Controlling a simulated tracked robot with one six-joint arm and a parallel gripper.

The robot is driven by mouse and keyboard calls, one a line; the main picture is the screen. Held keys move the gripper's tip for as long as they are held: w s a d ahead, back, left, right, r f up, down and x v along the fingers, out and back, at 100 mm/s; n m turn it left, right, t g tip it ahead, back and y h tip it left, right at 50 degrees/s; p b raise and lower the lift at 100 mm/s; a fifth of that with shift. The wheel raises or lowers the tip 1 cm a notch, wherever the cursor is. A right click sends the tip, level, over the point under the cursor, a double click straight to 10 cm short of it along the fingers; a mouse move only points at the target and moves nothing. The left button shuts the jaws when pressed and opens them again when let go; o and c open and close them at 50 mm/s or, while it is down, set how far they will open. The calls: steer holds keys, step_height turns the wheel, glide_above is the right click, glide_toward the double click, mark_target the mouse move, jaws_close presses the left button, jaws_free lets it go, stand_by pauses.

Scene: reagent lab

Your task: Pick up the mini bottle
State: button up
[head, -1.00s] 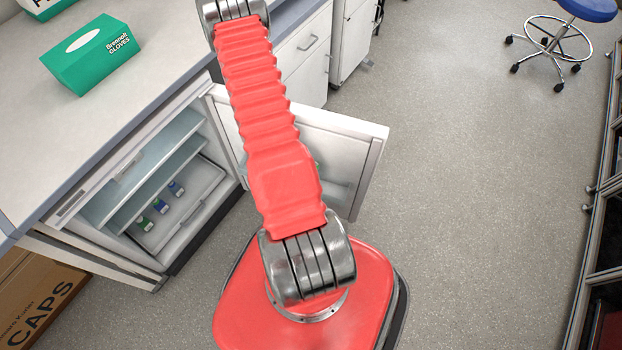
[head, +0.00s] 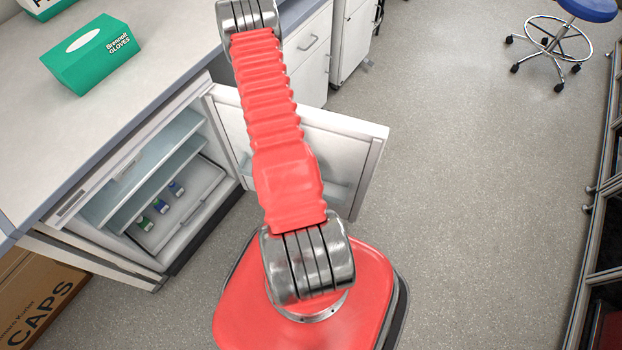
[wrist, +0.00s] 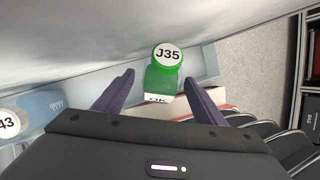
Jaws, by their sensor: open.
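A small green bottle (wrist: 163,78) with a round white cap label reading J35 stands ahead of my gripper in the wrist view. My gripper (wrist: 159,82) is open, with its two dark purple fingers spread to either side of the bottle's lower part. I see gaps between fingers and bottle, and no grip on it. In the head view my gripper is out of sight. Several small bottles (head: 161,206) with green and blue colours sit low in the open fridge. I cannot tell which of them, if any, is J35.
Another white cap (wrist: 8,123) reading 43 is at the left edge of the wrist view. The fridge door (head: 345,150) stands open behind my arm. A green glove box (head: 90,57) is on the counter (head: 150,40). Open floor (head: 480,200) lies to the right.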

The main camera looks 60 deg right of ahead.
stand_by(0.4)
steer(key=c, duration=1.3)
steer(key=shift+r, duration=0.1)
steer(key=shift+a+r, duration=0.15)
steer(key=shift+r, duration=0.35)
step_height(320, 180, up, 6)
steer(key=shift+r, duration=0.1)
steer(key=s+a, duration=0.2)
steer(key=a, duration=1.7)
steer(key=shift+a+f, duration=0.2)
steer(key=shift+a, duration=0.1)
steer(key=shift+d, duration=0.1)
